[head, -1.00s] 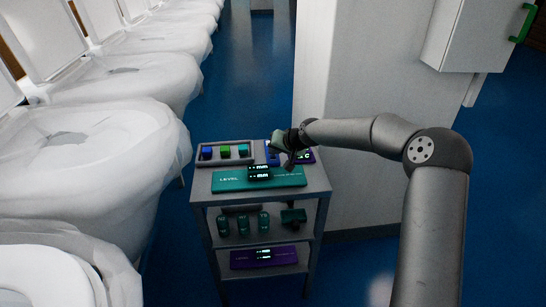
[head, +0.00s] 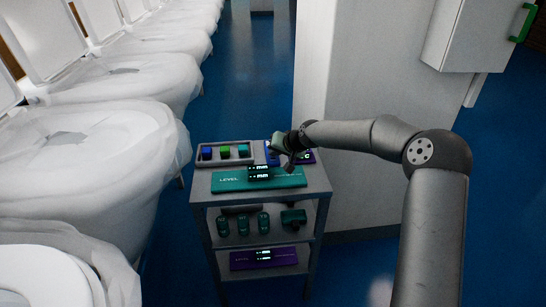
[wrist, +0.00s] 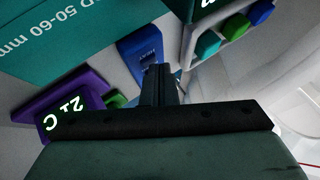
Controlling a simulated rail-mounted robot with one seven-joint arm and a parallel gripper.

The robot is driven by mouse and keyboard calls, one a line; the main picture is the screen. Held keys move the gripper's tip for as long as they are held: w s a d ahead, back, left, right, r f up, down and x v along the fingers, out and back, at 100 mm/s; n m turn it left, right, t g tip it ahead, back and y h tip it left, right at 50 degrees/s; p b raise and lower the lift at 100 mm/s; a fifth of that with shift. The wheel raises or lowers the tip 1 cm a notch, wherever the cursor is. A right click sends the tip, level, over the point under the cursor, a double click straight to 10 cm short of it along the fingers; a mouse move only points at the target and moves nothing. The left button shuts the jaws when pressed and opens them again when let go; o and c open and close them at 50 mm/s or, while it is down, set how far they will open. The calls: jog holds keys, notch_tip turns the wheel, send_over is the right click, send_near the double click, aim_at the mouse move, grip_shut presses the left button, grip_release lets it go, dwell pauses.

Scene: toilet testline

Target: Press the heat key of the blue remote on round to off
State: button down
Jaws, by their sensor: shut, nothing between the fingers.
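The blue remote (head: 269,157) lies at the back right of the cart's top shelf, partly hidden behind my gripper in the head view. In the wrist view the blue remote (wrist: 145,45) shows a key area marked with small text that looks like HEAT. My gripper (head: 288,163) is shut and empty, over the remote's right side. In the wrist view its closed fingers (wrist: 160,72) point at the near end of the remote, just beside the marked key. I cannot tell whether they touch it. The remote's near end is hidden by the fingers.
A purple display (wrist: 70,108) reading 21 C lies beside the remote, with a green piece near it. A teal LEVEL board (head: 225,183) lies in front. A grey tray (head: 226,163) holds coloured blocks. A white wall block stands right of the cart; wrapped toilets line the left.

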jog(key=shift+r, duration=0.75)
jog(key=shift+r+p, duration=0.15)
jog(key=shift+p, duration=0.2)
jog(key=shift+r+p, duration=1.15)
jog(key=shift+r, duration=1.25)
jog(key=shift+a, duration=0.1)
notch_tip(320, 180, up, 4)
jog(key=p, duration=0.5)
jog(key=shift+f, duration=0.1)
dwell(0.4)
